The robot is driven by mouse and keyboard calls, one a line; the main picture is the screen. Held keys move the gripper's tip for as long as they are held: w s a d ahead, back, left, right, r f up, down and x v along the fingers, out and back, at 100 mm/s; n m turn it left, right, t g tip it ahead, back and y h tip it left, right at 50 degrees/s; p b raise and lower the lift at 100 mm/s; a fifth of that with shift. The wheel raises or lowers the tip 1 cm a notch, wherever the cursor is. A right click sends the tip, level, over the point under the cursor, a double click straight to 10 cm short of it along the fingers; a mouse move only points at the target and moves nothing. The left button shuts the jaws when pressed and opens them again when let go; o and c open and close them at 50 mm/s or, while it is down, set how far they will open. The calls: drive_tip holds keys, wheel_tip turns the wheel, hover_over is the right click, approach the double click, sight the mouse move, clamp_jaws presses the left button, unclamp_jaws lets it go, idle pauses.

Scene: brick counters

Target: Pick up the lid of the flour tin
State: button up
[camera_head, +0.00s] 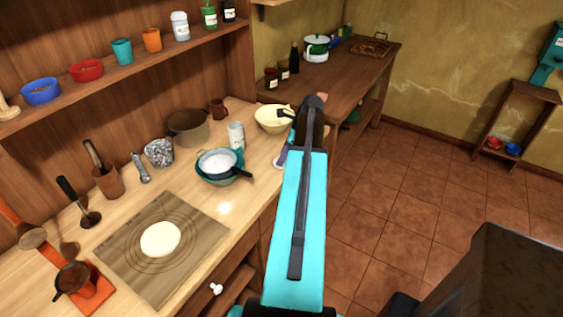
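A pale grey cylindrical tin (236,136) with a label stands on the wooden counter behind a teal bowl. It may be the flour tin, but its label is too small to read, and I cannot make out a separate lid. My turquoise arm reaches up from the bottom of the view. My dark gripper (284,113) is at its far end, pointing left over or beside a cream bowl (270,125), to the right of the tin and apart from it. The fingers are too small to tell whether they are open or shut.
The teal bowl (207,175) with a strainer stands close in front of the tin. A pot (188,128) and brown mug (217,109) are behind it. A board with dough (160,239) lies nearer. A shelf with jars (150,55) overhangs the counter's back.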

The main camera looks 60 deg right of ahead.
clamp_jaws()
drive_tip(key=shift+r, duration=0.2)
idle(0.3)
drive_tip(key=shift+r+b, duration=0.8)
drive_tip(key=shift+r, duration=0.45)
drive_tip(key=shift+s+r, duration=0.25)
drive_tip(key=s+r+b, duration=0.1)
drive_tip(key=s+b, duration=0.3)
drive_tip(key=s, duration=1.1)
drive_tip(key=shift+s+r, duration=0.3)
drive_tip(key=shift+d, duration=0.1)
